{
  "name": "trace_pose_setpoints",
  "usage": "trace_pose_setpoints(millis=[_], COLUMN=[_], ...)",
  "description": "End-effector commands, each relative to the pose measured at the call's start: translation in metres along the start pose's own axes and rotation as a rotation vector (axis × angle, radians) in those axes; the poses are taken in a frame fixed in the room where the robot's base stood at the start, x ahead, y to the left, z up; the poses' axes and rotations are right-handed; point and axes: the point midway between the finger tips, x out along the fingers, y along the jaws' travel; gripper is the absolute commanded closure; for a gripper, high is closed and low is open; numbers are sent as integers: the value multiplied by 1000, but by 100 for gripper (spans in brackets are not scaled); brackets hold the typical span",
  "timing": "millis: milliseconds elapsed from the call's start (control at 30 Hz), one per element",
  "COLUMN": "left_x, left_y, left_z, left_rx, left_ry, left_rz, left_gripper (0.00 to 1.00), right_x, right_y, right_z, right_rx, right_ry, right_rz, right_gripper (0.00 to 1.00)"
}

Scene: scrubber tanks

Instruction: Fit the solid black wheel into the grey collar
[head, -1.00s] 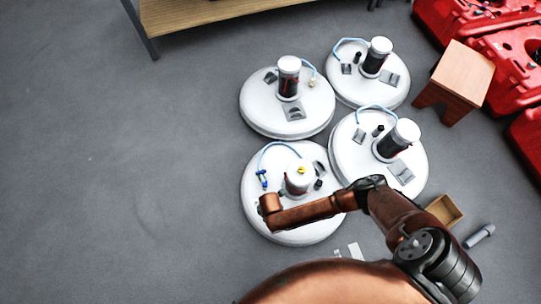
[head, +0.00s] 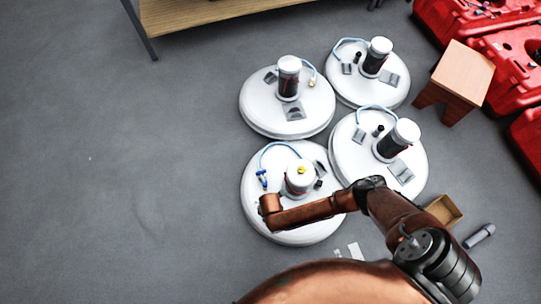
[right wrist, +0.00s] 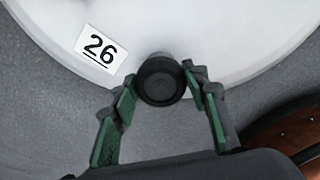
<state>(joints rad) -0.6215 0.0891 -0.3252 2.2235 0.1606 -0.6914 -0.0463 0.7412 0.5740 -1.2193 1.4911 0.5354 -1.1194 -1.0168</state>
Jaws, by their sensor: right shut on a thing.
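My right gripper (right wrist: 160,78) has its green-padded fingers either side of a round solid black wheel (right wrist: 162,82) in the right wrist view, and is shut on it. The wheel is at the edge of a white tank (right wrist: 225,35), its round face toward the camera. I cannot make out the grey collar clearly; the wheel may hide it. My left gripper is not in view.
A label reading 26 (right wrist: 100,48) is on the tank beside the wheel. Three more white tanks stand behind and to the right, including one at the back left (head: 262,112). A wooden stool (head: 463,72) and red cases (head: 510,60) are at right. The left floor is clear.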

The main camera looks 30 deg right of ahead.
Motion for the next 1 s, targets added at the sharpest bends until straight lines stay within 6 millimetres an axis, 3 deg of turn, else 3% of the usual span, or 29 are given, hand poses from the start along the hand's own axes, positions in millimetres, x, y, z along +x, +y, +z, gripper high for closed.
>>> trace_pose_setpoints(millis=[867, 900, 1000], left_x=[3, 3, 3], left_y=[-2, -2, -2], left_z=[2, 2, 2], left_rx=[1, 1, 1], left_ry=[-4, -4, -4], left_rz=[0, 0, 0], left_gripper=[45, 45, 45], right_x=[8, 8, 8], right_y=[0, 0, 0], right_z=[0, 0, 0], right_rx=[0, 0, 0], right_ry=[0, 0, 0], right_rz=[1, 1, 0], right_gripper=[83, 56, 49])
